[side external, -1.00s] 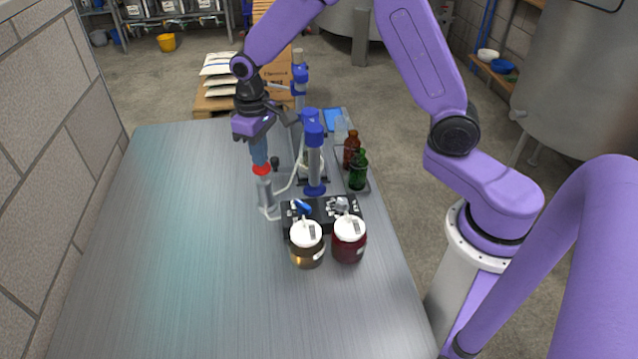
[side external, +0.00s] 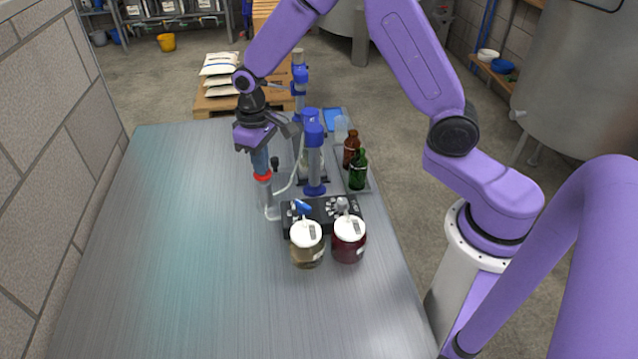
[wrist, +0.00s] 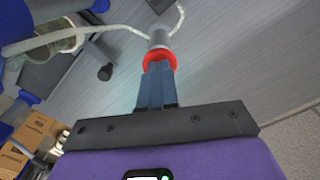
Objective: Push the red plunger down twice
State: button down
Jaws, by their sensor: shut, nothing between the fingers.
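The red plunger (side external: 262,177) sits on top of an upright grey cylinder (side external: 265,192) near the middle of the table. It also shows in the wrist view as a red ring (wrist: 160,57) just beyond my fingertips. My gripper (side external: 262,171) points down from directly above, its blue-grey fingers closed together with nothing between them. The fingertips (wrist: 158,68) appear to touch the plunger's top and partly cover it. The exact contact is hidden.
A pale hose (side external: 288,183) runs beside the cylinder to a blue-and-grey stand (side external: 314,165). A black control box (side external: 325,210) and two white-lidded jars (side external: 306,249) (side external: 348,246) stand in front. Bottles (side external: 357,170) stand to the right. The table's left (side external: 170,240) is clear.

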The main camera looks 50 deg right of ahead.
jog(key=shift+f, duration=0.15)
jog(key=shift+r, duration=1.8)
jog(key=shift+r, duration=0.1)
jog(key=shift+r, duration=2.45)
jog(key=shift+s, duration=0.1)
jog(key=s+d+r+n, duration=0.1)
jog(key=s+n, duration=0.3)
jog(key=s, duration=1.1)
jog(key=s+d+r+n, duration=0.1)
jog(key=s+d+n, duration=0.2)
jog(key=s, duration=1.2)
jog(key=n, duration=0.2)
jog(key=shift+s+r+n, duration=0.15)
jog(key=shift+r+n, duration=0.05)
jog(key=shift+n, duration=0.1)
